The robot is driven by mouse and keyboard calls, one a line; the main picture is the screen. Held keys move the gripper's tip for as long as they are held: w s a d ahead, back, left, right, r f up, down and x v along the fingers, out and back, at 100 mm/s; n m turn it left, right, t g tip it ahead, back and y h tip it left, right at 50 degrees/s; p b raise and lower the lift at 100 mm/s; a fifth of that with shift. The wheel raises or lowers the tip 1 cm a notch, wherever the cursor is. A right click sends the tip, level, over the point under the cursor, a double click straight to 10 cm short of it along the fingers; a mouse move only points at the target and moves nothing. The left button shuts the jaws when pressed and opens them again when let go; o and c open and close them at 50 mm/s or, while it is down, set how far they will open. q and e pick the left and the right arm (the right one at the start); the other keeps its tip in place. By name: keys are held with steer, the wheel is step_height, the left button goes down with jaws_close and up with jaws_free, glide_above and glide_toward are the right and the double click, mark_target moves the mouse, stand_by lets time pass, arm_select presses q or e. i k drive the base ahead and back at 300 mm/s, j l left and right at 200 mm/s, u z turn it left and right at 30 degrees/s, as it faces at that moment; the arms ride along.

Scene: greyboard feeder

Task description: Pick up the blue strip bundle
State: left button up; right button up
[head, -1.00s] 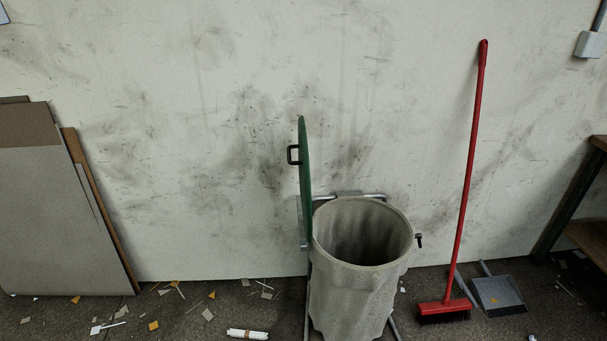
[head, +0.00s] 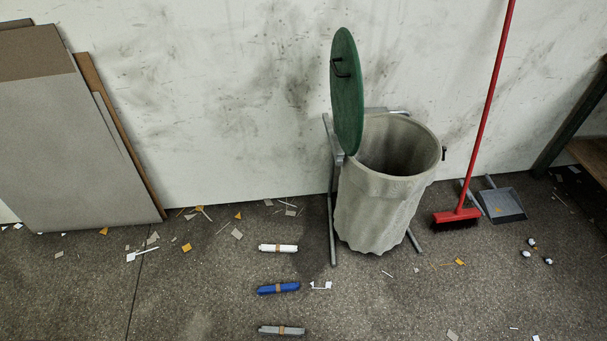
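The blue strip bundle (head: 278,288) lies on the dark floor in the head view, below the middle and left of the grey bin. A brown band wraps its middle. A white bundle (head: 278,248) lies behind it and a grey bundle (head: 282,330) lies in front of it, each with a similar band. All three lie roughly crosswise, with gaps between them. Neither of my grippers shows in the head view.
A grey bin (head: 385,210) with a raised green lid (head: 347,92) stands in a metal frame by the wall. A red broom (head: 457,217) and dustpan (head: 502,204) are right of it. Large boards (head: 80,150) lean at left. Paper scraps (head: 187,247) litter the floor.

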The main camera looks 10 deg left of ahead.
mark_target(278, 288)
steer(key=i+j, duration=0.1)
steer(key=j, duration=0.4)
steer(key=i+j, duration=0.15)
steer(key=j, duration=0.3)
steer(key=i+j, duration=0.1)
steer(key=j, duration=0.4)
